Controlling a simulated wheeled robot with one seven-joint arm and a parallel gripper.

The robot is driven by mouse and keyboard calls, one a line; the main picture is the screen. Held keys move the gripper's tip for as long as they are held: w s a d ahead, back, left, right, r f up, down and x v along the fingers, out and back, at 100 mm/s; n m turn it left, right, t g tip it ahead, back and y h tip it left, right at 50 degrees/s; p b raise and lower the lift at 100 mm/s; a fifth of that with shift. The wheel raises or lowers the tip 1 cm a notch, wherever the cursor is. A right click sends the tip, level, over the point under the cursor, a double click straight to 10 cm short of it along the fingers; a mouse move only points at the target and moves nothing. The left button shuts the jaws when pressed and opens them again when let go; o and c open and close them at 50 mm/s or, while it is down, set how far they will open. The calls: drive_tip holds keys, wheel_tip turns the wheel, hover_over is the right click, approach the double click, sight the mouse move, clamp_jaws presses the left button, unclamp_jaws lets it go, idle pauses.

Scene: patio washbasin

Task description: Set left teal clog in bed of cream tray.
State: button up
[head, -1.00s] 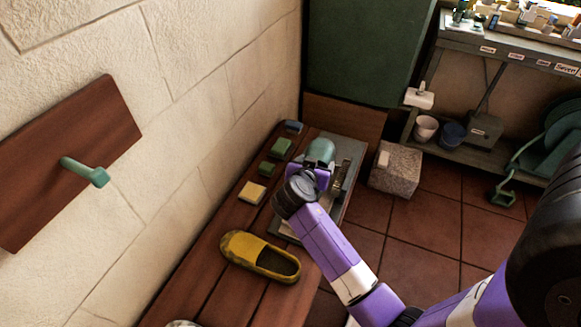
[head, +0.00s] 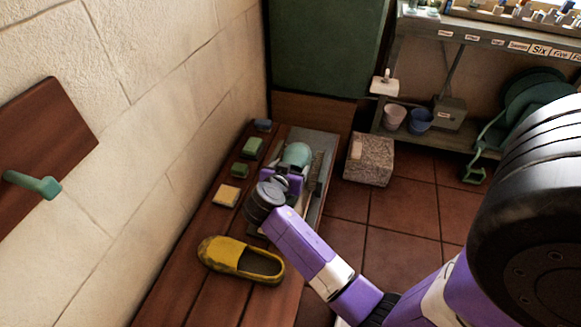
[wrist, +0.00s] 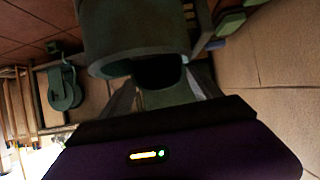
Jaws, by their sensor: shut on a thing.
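A teal clog (head: 297,154) shows toe-up at the far end of the wooden bench, over a grey-looking tray (head: 322,145). My gripper (head: 284,181) is shut on the clog and partly hidden by my wrist. In the wrist view, the clog (wrist: 135,38) fills the top middle, with its dark opening facing my gripper (wrist: 160,88). The fingers are on either side of the clog's rim. I cannot tell whether the clog touches the tray, and my arm covers the tray's near part.
A yellow clog (head: 240,259) lies on the bench in front. A cream block (head: 227,195) and green blocks (head: 252,148) line the wall side. A wooden board with a green peg (head: 35,185) is on the wall. A speckled stone block (head: 369,160) stands on the tiles.

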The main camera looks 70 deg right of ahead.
drive_tip(key=shift+f+b, duration=2.75)
drive_tip(key=shift+f, duration=0.65)
drive_tip(key=o, duration=1.7)
drive_tip(key=shift+c, duration=0.2)
drive_tip(key=p+v, duration=0.2)
drive_tip(key=v, duration=0.5)
drive_tip(key=shift+a+r, duration=0.15)
drive_tip(key=shift+a, duration=0.2)
